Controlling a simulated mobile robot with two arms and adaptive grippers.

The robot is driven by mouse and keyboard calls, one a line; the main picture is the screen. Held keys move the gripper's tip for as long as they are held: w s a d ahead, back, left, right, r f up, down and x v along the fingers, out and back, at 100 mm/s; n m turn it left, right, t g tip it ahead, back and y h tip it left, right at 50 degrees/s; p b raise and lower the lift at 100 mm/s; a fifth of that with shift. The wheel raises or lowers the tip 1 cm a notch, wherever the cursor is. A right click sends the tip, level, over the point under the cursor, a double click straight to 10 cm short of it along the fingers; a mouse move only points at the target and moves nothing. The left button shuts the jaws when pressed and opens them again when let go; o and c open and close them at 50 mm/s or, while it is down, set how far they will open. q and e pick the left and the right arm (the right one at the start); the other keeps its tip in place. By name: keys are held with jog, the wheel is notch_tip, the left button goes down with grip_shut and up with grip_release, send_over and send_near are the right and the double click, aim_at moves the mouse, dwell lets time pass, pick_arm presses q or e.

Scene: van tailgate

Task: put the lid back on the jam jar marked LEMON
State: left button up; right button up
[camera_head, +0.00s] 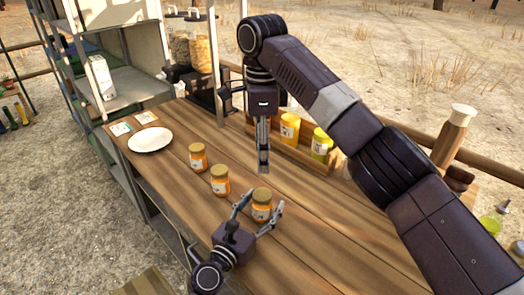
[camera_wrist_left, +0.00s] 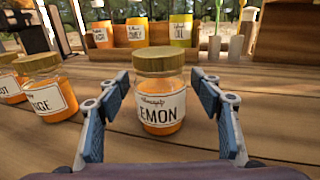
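The jam jar marked LEMON (camera_head: 262,207) stands upright on the wooden counter, with orange jam inside. In the left wrist view the jar (camera_wrist_left: 160,105) shows "EMON" on its white label, and a gold-brown lid (camera_wrist_left: 159,60) appears to sit on its top; I cannot tell whether it is tightened. My left gripper (camera_head: 264,203) is open, one finger on each side of the jar, with gaps visible in the left wrist view. My right gripper (camera_head: 263,168) points down above the counter behind the LEMON jar, seen edge-on, with nothing visible in it.
Two similar lidded jars stand to the left, the middle one (camera_head: 220,181) and the far one (camera_head: 197,157). A white plate (camera_head: 150,139) lies near two cards. Yellow containers (camera_head: 289,130) stand in a wooden rack (camera_head: 305,158) at the back. Counter right of the LEMON jar looks clear.

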pick_arm(q)
jog(key=v, duration=1.2)
dwell(0.3)
